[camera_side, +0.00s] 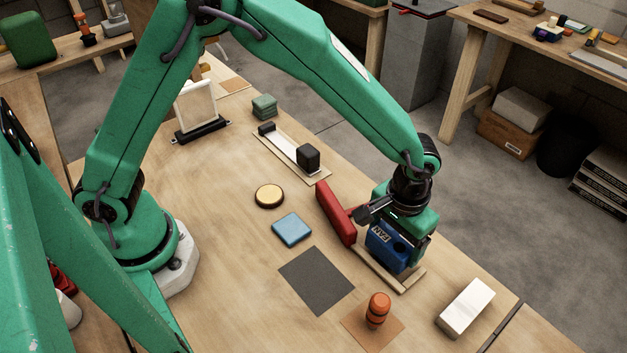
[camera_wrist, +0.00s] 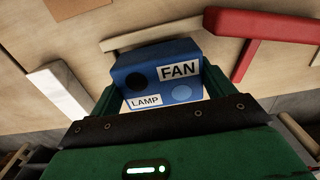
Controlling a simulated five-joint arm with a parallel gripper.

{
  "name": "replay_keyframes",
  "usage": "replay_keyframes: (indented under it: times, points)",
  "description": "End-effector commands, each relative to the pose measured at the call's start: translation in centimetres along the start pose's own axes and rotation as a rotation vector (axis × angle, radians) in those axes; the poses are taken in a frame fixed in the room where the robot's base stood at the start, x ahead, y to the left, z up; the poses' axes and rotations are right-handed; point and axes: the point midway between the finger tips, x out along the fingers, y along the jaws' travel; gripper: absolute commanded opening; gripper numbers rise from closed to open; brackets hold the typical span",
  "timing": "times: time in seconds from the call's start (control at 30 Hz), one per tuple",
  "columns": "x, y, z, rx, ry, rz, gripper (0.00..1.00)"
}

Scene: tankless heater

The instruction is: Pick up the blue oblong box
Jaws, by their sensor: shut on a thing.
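The blue oblong box (camera_side: 386,247) is at the right part of the bench, above or on a pale wooden strip. It carries a "FAN" label in the side view. In the wrist view the blue box (camera_wrist: 160,78) shows "FAN" and "LAMP" labels, a dark round spot and a lighter blue one. My gripper (camera_side: 402,238) is shut on the box from above, with its green jaws on either side. In the wrist view my gripper (camera_wrist: 162,100) has the box between its fingers. I cannot tell whether the box touches the strip beneath.
A red bar (camera_side: 336,213) lies close to the left of the box. A white block (camera_side: 466,307), an orange knobbed piece (camera_side: 377,309), a dark square mat (camera_side: 317,281) and a light blue tile (camera_side: 292,229) lie around. A wooden strip (camera_side: 405,283) is beneath the box.

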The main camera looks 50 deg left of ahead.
Motion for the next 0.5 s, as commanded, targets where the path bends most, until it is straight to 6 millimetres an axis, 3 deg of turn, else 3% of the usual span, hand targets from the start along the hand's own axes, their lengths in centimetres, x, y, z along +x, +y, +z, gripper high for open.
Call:
replay_keyframes:
  times: [0.5]
  points:
    - [-7.3, 0.0, 0.0, 0.000, 0.001, 0.001, 0.49]
